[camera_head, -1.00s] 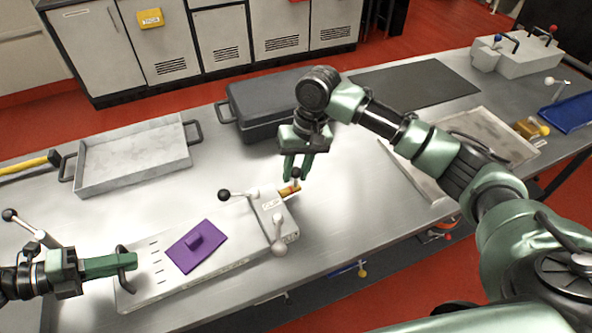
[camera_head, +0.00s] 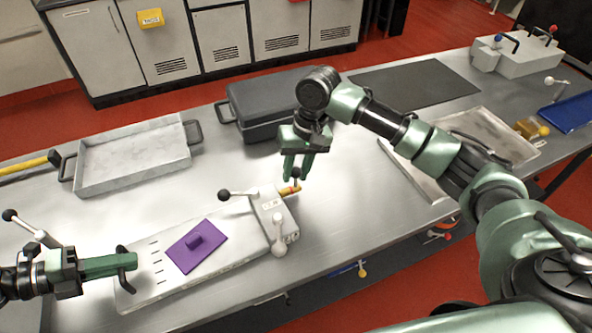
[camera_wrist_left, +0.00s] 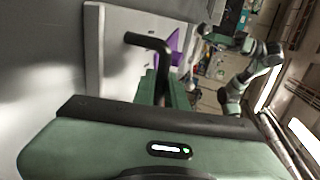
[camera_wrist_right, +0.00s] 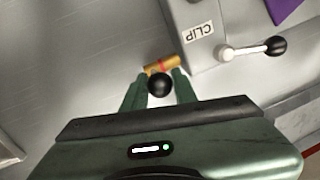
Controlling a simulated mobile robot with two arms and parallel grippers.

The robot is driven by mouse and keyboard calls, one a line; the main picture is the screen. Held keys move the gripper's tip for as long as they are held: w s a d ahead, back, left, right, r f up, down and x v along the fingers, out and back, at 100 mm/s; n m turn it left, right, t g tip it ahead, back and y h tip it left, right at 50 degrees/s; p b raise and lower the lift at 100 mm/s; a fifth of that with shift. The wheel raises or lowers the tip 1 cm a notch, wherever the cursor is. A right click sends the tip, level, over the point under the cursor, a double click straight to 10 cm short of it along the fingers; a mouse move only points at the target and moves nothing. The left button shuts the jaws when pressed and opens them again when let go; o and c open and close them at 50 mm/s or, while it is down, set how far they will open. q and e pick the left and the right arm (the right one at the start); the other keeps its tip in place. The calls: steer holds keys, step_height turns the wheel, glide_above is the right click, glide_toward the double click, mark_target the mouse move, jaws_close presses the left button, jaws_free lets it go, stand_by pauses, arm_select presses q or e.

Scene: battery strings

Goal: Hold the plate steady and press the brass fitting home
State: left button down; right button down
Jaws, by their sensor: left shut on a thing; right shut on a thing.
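The pale plate (camera_head: 215,262) lies on the bench, with a purple pad (camera_head: 198,246) on top and a block labelled CLIP (camera_head: 271,205) at its right end. My left gripper (camera_head: 132,262) is shut on the black handle at the plate's left end; the handle (camera_wrist_left: 150,42) also shows in the left wrist view. The brass fitting (camera_wrist_right: 162,65) has a red band and a black knob (camera_wrist_right: 159,85). My right gripper (camera_wrist_right: 160,90) is shut on that knob. The fitting's end is at the block's side; I cannot tell whether it is inside.
A black case (camera_head: 262,108) stands behind my right gripper. A grey tray (camera_head: 130,160) with handles is at the back left. The bench's front edge runs close to the plate. Bare bench lies between tray and plate.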

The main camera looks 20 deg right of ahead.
mark_target(294, 172)
arm_select(q)
steer(key=shift+s+f, duration=0.25)
steer(key=shift+f, duration=0.25)
arm_select(e)
steer(key=a, duration=0.3)
steer(key=shift+s+a, duration=0.1)
steer(key=shift+s, duration=0.05)
steer(key=c, duration=1.1)
jaws_free()
step_height(294, 172, up, 12)
steer(key=d, duration=0.2)
steer(key=shift+s+d, duration=0.2)
steer(key=shift+s, duration=0.05)
steer(key=shift+f, duration=0.1)
arm_select(q)
steer(key=c, duration=1.4)
jaws_free()
steer(key=shift+w, duration=0.1)
steer(key=shift+o, duration=0.2)
steer(key=shift+r, duration=0.2)
